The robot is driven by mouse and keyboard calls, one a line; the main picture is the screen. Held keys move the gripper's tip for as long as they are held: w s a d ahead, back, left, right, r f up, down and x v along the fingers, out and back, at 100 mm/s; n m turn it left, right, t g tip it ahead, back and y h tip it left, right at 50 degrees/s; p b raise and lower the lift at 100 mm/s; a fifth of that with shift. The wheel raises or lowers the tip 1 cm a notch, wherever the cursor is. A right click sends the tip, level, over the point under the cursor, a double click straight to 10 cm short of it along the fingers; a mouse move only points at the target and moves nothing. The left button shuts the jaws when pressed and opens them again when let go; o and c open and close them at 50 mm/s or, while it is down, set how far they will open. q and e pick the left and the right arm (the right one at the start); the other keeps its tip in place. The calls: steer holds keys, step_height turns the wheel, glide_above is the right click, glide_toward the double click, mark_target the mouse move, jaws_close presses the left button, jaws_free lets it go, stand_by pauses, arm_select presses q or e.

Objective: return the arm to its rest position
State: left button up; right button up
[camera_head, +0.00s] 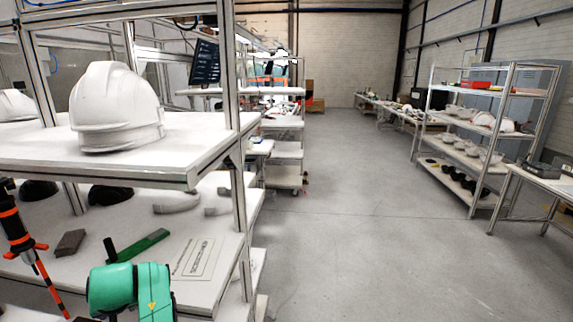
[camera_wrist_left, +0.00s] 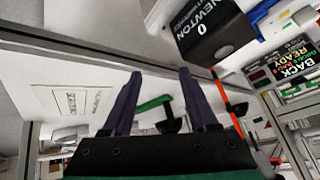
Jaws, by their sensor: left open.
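My left gripper (camera_wrist_left: 160,73) shows in the left wrist view with its two dark fingers spread apart. Nothing sits between the fingertips. A teal part of my arm shows at the bottom left of the head view; the gripper itself is not clear there. A white helmet shell (camera_head: 115,107) stands upright on the upper shelf (camera_head: 190,150) of the left workstation, apart from my arm. My right gripper is in neither view.
A green tool (camera_head: 142,245), a dark block (camera_head: 70,242) and an orange-black tool (camera_head: 18,232) are near the teal arm part. Metal frame posts (camera_head: 238,210) border the workstation. A black box (camera_wrist_left: 215,38) shows in the wrist view. The aisle floor (camera_head: 360,240) is clear.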

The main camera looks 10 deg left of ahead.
arm_select(q)
steer(key=s+d+f+m+h, duration=0.25)
steer(key=d+f+m, duration=0.2)
steer(key=d, duration=0.35)
steer(key=s+d+f+m+h, duration=0.25)
steer(key=s+d+f, duration=0.2)
steer(key=d, duration=0.35)
steer(key=s+d+f+m+h, duration=0.25)
steer(key=d+f+m, duration=0.2)
steer(key=d, duration=0.35)
step_height(320, 180, down, 24)
steer(key=s+f+g+b, duration=0.1)
steer(key=s+b, duration=0.2)
steer(key=b, duration=0.1)
steer(key=s+a+f+g+y+b, duration=0.1)
steer(key=s+a+f+b, duration=0.1)
steer(key=s+f, duration=1.4)
steer(key=shift+s+a+f, duration=0.3)
steer(key=shift+a+f, duration=0.15)
steer(key=shift+f, duration=0.4)
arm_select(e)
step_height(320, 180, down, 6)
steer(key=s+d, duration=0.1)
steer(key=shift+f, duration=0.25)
